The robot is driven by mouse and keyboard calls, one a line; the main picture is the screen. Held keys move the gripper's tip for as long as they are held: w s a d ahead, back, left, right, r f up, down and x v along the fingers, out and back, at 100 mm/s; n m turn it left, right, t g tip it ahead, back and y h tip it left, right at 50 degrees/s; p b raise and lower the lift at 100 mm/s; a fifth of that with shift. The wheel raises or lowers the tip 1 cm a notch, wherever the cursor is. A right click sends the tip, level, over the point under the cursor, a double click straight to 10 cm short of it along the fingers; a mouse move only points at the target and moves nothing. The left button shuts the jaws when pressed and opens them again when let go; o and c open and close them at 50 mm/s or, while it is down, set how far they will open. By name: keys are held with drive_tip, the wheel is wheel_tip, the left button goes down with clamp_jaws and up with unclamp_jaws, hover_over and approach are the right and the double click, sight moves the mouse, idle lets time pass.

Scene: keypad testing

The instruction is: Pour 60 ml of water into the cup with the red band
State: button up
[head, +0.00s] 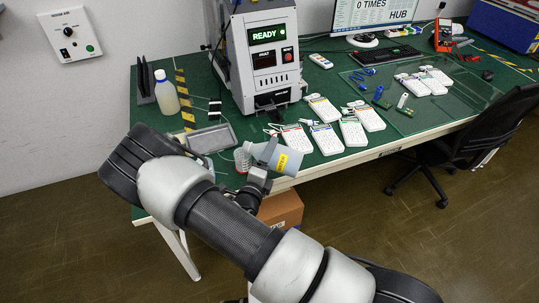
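A small clear cup (242,161) stands near the front edge of the green table, with a reddish band low on it. My gripper (262,170) is at the table's front edge, just right of the cup, and appears shut on a grey-blue jug (268,152) with a yellow label. The jug is tilted, with its left end close to the cup's top. Whether they touch, and whether any water is flowing, is too small to tell. The fingertips are partly hidden by the wrist, and the water level in the cup cannot be read.
A grey tray (211,139) lies behind the cup. A capped bottle (167,93) stands at the table's back left. A test machine reading READY (265,60) stands behind the jug. Several white keypads (325,138) lie to the right. An office chair (480,135) stands at the table's right front.

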drive_tip(key=shift+r+n+p, duration=0.6)
drive_tip(key=shift+n+p, duration=0.1)
drive_tip(key=shift+p, duration=0.35)
idle(7.0)
